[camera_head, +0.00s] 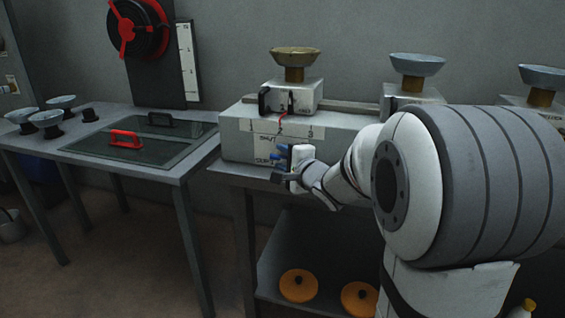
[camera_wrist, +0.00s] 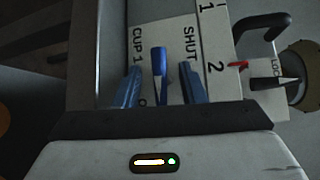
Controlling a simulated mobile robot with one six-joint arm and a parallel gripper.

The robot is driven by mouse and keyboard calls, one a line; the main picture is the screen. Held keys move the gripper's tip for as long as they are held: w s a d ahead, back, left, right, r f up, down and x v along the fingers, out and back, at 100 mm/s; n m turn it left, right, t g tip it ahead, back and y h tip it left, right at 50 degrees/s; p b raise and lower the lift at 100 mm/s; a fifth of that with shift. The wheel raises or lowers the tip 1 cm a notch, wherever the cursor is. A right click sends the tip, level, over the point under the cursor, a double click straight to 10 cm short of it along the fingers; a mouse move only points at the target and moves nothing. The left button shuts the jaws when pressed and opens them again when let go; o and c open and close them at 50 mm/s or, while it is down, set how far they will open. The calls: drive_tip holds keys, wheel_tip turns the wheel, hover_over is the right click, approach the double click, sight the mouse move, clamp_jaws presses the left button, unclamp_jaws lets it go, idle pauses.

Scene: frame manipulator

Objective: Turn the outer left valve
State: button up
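A blue valve handle (camera_wrist: 159,62) stands between the two blue fingers of my gripper (camera_wrist: 158,80) in the wrist view, on a front labelled "CUP 1" and "SHUT" (camera_wrist: 189,42). My gripper is open, with a gap on each side of the handle. The handle lies in line with the fingers. In the head view my gripper (camera_head: 283,157) is at the front of the left grey box (camera_head: 238,140). There the gripper hides the handle, or I cannot tell it from the blue fingers.
A small box with a dial pointer (camera_head: 292,97) and a brass bowl (camera_head: 295,56) sits on the grey box. Blue-grey bowls (camera_head: 417,64) stand further right. A side table (camera_head: 184,165) at left carries a glass panel with a red handle (camera_head: 127,138). Orange discs (camera_head: 298,286) lie on the lower shelf.

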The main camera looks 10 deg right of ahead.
drive_tip(key=shift+w, duration=0.1)
drive_tip(key=shift+a, duration=0.1)
clamp_jaws()
idle(0.3)
